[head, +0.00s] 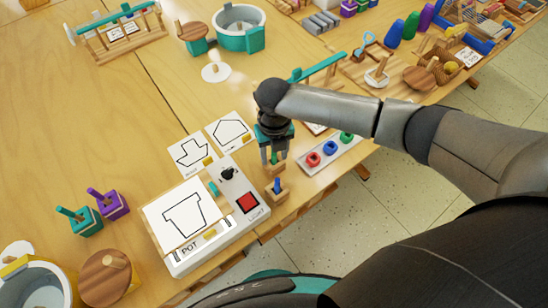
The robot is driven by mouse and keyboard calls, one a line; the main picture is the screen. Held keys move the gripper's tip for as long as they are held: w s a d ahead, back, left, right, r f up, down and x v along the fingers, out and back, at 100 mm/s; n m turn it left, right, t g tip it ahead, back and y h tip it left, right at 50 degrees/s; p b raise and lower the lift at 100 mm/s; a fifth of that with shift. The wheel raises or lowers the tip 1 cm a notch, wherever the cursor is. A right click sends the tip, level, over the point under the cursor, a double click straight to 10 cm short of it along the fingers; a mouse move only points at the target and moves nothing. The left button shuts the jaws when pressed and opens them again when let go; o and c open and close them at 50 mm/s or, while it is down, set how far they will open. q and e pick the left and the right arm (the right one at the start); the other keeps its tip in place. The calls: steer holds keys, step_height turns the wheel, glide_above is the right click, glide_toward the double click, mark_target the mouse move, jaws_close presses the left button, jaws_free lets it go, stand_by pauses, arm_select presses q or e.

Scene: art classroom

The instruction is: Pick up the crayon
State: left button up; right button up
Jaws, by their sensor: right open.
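A short blue crayon-like stick (277,184) stands upright in a small wooden block (277,195) near the table's front edge, to the right of the white drawing box. Just behind it, a green stick (273,157) stands in another small wooden block (275,168). My right gripper (275,154) points down with its fingers open, right over the green stick, which appears between them. Whether the fingers touch it I cannot tell. My left gripper is not in view.
The white box (216,244) with a pot outline sheet (183,219) stands left of my right gripper. A tray with red, blue and green pieces (330,154) lies to the right. Outline cards (191,152) lie behind. Teal and purple blocks (86,222) stand at left.

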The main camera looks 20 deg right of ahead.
jaws_close()
stand_by(0.3)
stand_by(1.1)
